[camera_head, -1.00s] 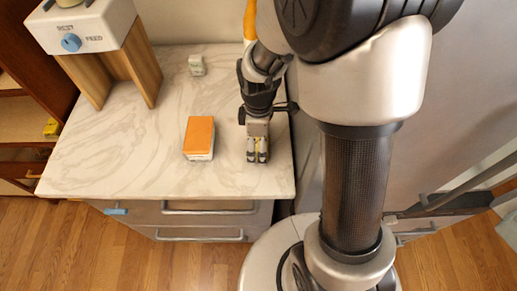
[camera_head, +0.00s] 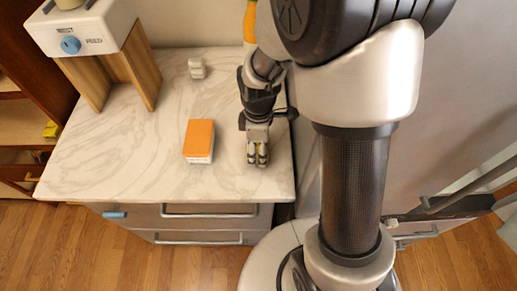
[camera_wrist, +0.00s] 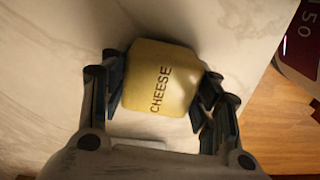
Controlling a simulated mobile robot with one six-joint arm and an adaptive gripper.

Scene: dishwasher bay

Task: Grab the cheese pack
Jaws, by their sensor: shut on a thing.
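The cheese pack is a pale yellow block with rounded corners and the word CHEESE on its face. It fills the middle of the wrist view (camera_wrist: 160,82). My gripper (camera_wrist: 163,88) is shut on it, with one dark finger against each side. In the head view my gripper (camera_head: 258,160) points down near the right front of the marble counter. There the fingers mostly hide the pack, and I cannot tell whether it is touching the counter.
An orange-topped box (camera_head: 199,141) lies left of my gripper on the marble counter (camera_head: 120,170). A small white item (camera_head: 197,68) stands behind it. A white appliance with a blue knob (camera_head: 70,45) stands at the back left. The counter's left front is clear.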

